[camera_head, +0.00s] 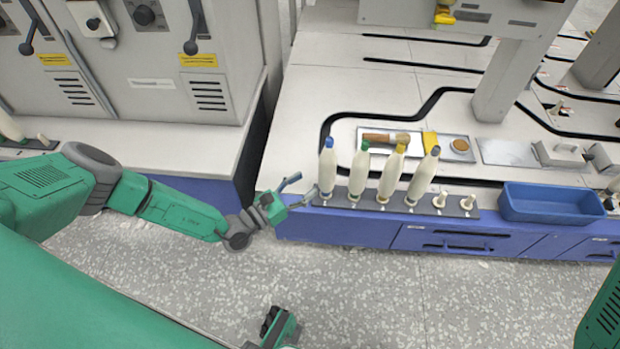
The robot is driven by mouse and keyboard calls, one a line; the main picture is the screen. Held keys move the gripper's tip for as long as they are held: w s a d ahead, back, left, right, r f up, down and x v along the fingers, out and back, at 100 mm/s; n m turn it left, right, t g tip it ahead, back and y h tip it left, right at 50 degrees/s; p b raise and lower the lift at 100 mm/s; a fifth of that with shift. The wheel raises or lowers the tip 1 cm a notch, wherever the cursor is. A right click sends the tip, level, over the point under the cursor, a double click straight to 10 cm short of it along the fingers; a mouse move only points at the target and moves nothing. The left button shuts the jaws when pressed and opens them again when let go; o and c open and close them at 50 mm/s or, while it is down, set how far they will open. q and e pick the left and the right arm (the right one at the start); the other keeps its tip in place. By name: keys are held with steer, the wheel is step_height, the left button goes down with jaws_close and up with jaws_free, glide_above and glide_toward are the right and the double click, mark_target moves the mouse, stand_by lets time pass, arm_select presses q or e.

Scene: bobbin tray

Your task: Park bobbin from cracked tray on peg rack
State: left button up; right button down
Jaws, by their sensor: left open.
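The peg rack (398,206) is a dark strip along the bench's front edge. A blue tray (552,215) right of the rack looks empty; I cannot make out a crack. My left gripper (301,189) is open and empty, just left of the blue-tipped bobbin. My right gripper does not show.
A machine post (508,85) rises behind. A grey cabinet (160,60) stands left, across a gap from the bench.

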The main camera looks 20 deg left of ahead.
arm_select(q)
steer(key=shift+p+v, duration=0.3)
steer(key=shift+v, duration=1)
